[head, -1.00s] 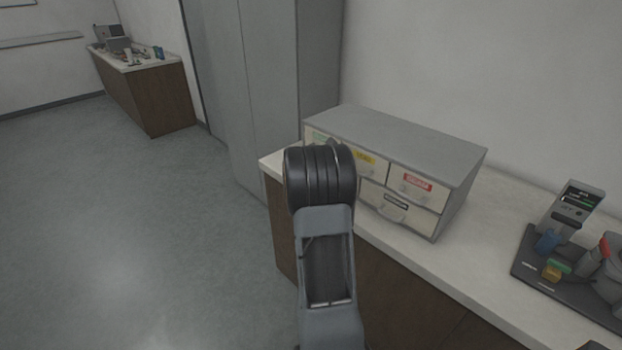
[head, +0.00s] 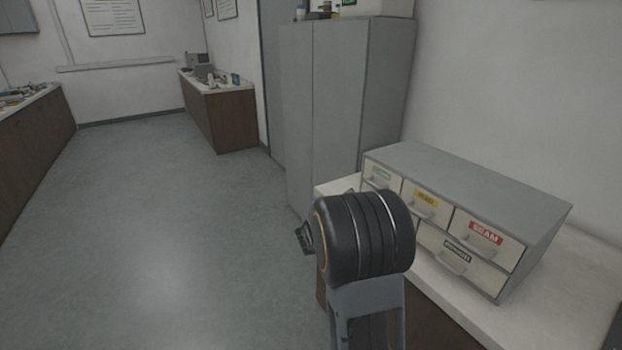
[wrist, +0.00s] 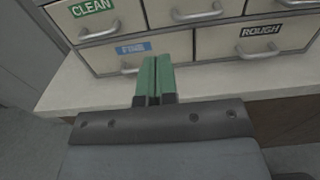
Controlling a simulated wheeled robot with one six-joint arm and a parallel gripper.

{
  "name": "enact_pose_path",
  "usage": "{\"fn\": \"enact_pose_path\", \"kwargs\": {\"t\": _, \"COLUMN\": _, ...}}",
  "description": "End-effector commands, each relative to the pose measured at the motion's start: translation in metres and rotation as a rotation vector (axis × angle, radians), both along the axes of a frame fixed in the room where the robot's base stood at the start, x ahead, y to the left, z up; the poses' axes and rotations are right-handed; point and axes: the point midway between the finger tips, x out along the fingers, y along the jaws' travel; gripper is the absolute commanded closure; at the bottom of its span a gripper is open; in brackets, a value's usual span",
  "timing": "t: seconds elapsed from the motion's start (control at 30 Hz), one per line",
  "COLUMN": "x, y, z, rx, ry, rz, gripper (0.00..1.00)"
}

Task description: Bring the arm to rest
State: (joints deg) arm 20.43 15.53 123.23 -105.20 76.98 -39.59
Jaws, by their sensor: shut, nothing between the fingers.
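My gripper (wrist: 155,80) shows in the wrist view with its two green fingers pressed together and nothing between them. It points at the front of a small drawer cabinet (wrist: 196,46), just in front of or over the edge of the counter. In the head view my arm is raised in front of the left end of the same drawer cabinet (head: 470,190); the gripper's fingers are hidden there behind the black joint.
The cabinet stands on a white counter (head: 560,325), its visible drawers closed. A tall grey locker (head: 335,110) stands behind the counter's far end. Another counter (head: 228,118) is at the back. The floor (head: 150,220) on the left is clear.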

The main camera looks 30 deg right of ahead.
Motion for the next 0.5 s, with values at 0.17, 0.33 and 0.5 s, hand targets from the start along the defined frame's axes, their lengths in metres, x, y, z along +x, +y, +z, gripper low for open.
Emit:
{"fn": "enact_pose_path", "kwargs": {"t": 0.17, "x": 0.0, "y": 0.002, "z": 0.0, "rx": 0.0, "ry": -0.003, "rz": 0.0, "gripper": 1.0}}
{"fn": "enact_pose_path", "kwargs": {"t": 0.33, "x": -0.009, "y": 0.003, "z": -0.019, "rx": 0.092, "ry": -0.127, "rz": -0.048, "gripper": 1.0}}
{"fn": "enact_pose_path", "kwargs": {"t": 0.5, "x": -0.053, "y": 0.031, "z": -0.062, "rx": 0.357, "ry": -0.414, "rz": -0.297, "gripper": 1.0}}
